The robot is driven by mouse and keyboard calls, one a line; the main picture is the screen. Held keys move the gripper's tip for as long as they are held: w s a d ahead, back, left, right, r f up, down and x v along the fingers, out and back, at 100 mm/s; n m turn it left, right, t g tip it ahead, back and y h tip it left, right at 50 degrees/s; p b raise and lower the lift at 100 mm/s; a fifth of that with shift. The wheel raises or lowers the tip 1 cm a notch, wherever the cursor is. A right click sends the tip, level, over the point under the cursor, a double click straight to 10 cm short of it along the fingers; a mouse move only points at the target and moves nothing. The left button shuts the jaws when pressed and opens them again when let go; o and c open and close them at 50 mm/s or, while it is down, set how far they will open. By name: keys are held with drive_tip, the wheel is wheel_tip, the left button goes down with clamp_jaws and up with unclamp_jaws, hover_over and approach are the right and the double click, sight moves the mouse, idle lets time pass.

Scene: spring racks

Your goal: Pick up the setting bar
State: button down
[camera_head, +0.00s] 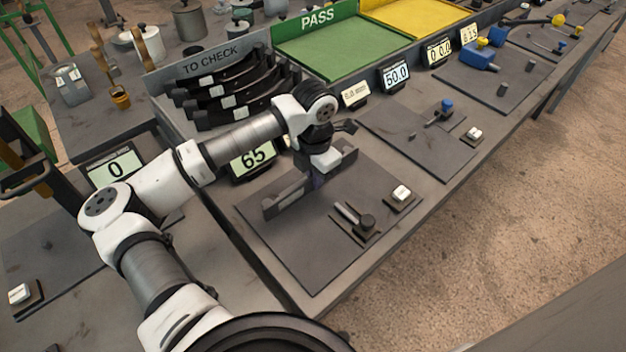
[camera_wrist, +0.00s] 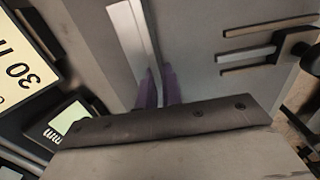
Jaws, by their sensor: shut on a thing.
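The setting bar, a long grey bar (camera_head: 283,202), is at the dark work mat in the head view, running from lower left to upper right. My gripper (camera_head: 318,180) is over its middle, pointing down, and is shut on it. In the wrist view, the bar is a pale strip (camera_wrist: 128,30) running down between the purple fingertips (camera_wrist: 158,92) of my gripper. The dark gripper body hides the nearer part of the bar. I cannot tell whether the bar touches the mat.
The "TO CHECK" rack (camera_head: 163,80) holds several dark curved parts. The front of the mat (camera_head: 312,270) is clear.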

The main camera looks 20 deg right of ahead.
drive_tip(key=shift+r, duration=0.2)
wheel_tip(320, 180, up, 19)
drive_tip(key=b, duration=0.5)
drive_tip(key=shift+f+b, duration=0.15)
drive_tip(key=shift+b, duration=0.15)
